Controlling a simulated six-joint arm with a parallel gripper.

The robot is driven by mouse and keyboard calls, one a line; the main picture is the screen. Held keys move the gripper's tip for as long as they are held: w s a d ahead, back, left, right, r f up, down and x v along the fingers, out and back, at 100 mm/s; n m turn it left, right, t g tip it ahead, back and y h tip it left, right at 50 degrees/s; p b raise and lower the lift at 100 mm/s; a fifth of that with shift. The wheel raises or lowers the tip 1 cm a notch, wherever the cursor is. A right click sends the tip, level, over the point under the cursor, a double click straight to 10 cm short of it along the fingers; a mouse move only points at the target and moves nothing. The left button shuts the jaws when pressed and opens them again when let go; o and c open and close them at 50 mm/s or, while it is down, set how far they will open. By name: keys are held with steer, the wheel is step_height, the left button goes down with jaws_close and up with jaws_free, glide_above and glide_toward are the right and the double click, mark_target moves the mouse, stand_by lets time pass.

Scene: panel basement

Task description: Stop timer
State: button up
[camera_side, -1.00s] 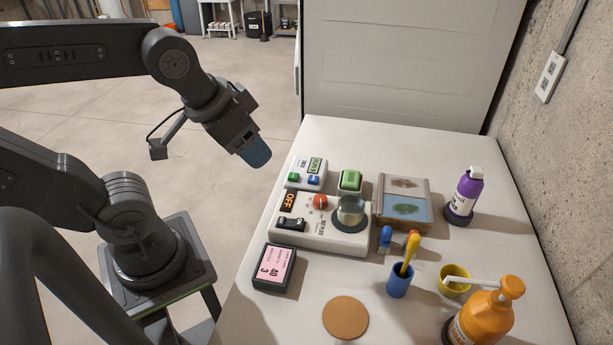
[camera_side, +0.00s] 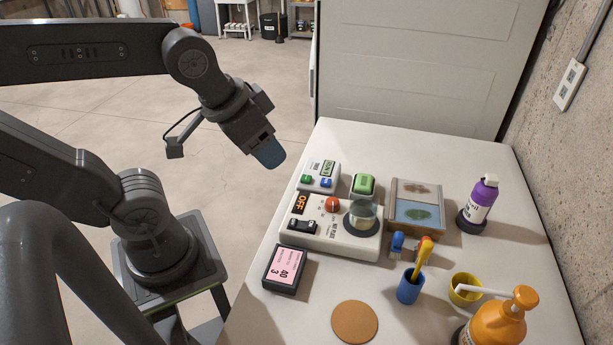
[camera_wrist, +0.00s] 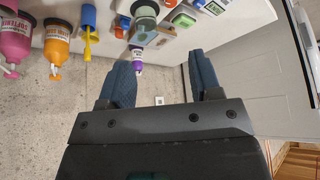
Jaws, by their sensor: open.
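The timer (camera_side: 318,177) is a small white box at the back left of the white table, with a display and a green and a blue button on its near side. Its green button (camera_side: 306,179) and blue button (camera_side: 326,183) both show. My gripper (camera_side: 268,153) is in the air beyond the table's left edge, to the left of the timer and apart from it. In the wrist view my gripper (camera_wrist: 163,80) has its two blue fingers spread, with nothing between them.
A white hot-plate unit (camera_side: 332,226) reading OFF, with a beaker (camera_side: 362,215) on it, stands just in front of the timer. A green-topped block (camera_side: 363,185) is to its right. A pink-screened box (camera_side: 285,268), blue cup (camera_side: 408,288) and orange pump bottle (camera_side: 497,321) stand nearer.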

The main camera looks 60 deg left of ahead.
jaws_close()
stand_by(0.3)
stand_by(1.2)
